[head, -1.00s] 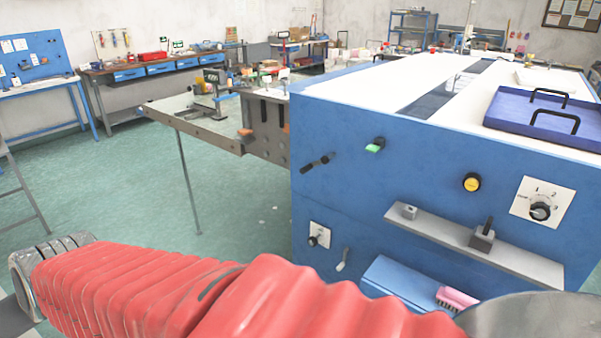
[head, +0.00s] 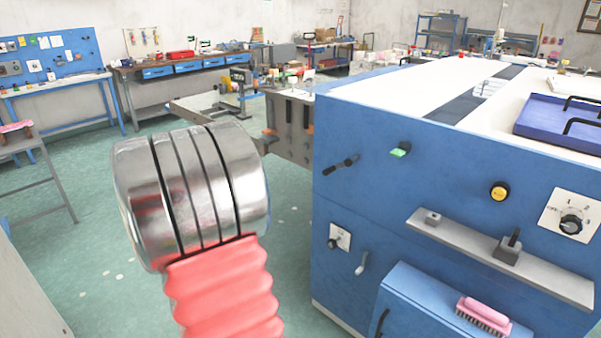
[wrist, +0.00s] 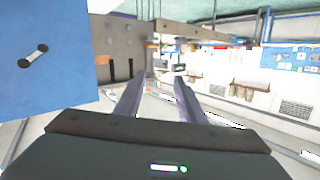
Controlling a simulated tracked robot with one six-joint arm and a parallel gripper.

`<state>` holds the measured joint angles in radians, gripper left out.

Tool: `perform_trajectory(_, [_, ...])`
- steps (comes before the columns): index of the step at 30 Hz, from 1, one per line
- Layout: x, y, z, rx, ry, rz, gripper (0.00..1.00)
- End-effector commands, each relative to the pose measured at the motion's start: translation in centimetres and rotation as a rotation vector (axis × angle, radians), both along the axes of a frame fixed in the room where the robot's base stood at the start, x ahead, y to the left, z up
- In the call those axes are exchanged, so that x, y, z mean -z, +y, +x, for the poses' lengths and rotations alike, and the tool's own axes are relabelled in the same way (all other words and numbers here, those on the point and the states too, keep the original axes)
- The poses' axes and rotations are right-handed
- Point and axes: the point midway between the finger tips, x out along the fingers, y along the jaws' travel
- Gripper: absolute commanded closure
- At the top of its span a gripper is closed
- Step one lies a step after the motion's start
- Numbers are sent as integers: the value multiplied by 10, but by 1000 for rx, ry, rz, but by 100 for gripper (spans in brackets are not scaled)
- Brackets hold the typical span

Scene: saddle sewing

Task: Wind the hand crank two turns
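The hand crank (head: 340,165) is a short dark bar with a knob at each end, on the upper left of the blue cabinet's front (head: 400,195). In the wrist view the crank (wrist: 33,56) shows at the far left, with black ends and a pale middle, on the blue panel. My gripper (wrist: 159,80) is open, with its two fingers apart and nothing between them. It points past the cabinet's edge, and the crank lies well to the left of the fingers. In the head view my gripper is not seen; only my red arm and its metal joint show.
A green button (head: 400,149), a yellow button (head: 499,191) and a dial (head: 571,224) are on the same front. A grey shelf (head: 470,245) juts out below them, and a pink brush (head: 484,313) lies on a blue box. Green floor is open left of the cabinet.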

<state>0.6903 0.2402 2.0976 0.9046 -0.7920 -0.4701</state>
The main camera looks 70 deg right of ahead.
Motion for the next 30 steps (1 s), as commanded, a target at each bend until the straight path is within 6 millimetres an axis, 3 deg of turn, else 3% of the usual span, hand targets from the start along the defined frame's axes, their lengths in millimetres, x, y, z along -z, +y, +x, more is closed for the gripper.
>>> perform_trajectory(1, [11,-21,-22,79,16,-18,64])
perform_trajectory(6, [36,-72,-101,355,79,-89,64])
perform_trajectory(12, [57,-96,-176,599,164,-146,64])
perform_trajectory(17, [62,-99,-198,668,193,-162,64])
perform_trajectory(30, [62,-102,-199,668,193,-162,64])
